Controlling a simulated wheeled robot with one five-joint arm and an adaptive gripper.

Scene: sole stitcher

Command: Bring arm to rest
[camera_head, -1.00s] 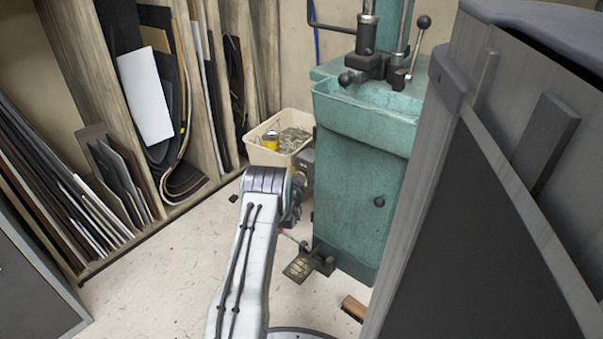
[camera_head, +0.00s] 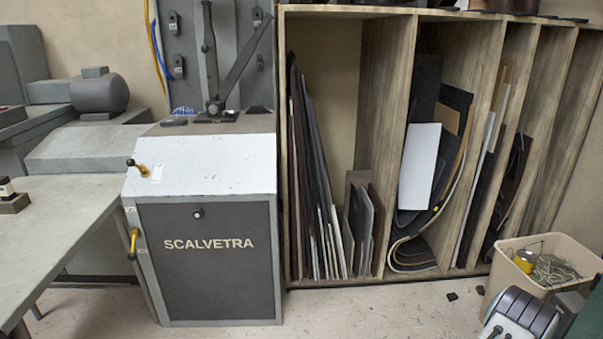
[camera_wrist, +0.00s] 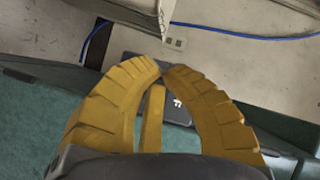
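My gripper (camera_wrist: 162,70) shows in the wrist view, with two curved, ribbed yellow fingers whose tips meet. A narrow yellow bar (camera_wrist: 151,118) stands between the fingers; I take it for part of the gripper, and I see no object held. Behind the fingers are a teal surface (camera_wrist: 40,125) and a dark patch with a light mark (camera_wrist: 177,108). In the head view only a joint of my arm (camera_head: 522,315) shows at the bottom right corner; the gripper is out of that view.
A grey SCALVETRA cabinet (camera_head: 208,262) stands left of centre, beside a workbench (camera_head: 60,215). A wooden rack (camera_head: 385,100) with upright sheets fills the right. A cream bin (camera_head: 560,243) stands near my arm. A blue cable (camera_wrist: 245,35) crosses the wrist view.

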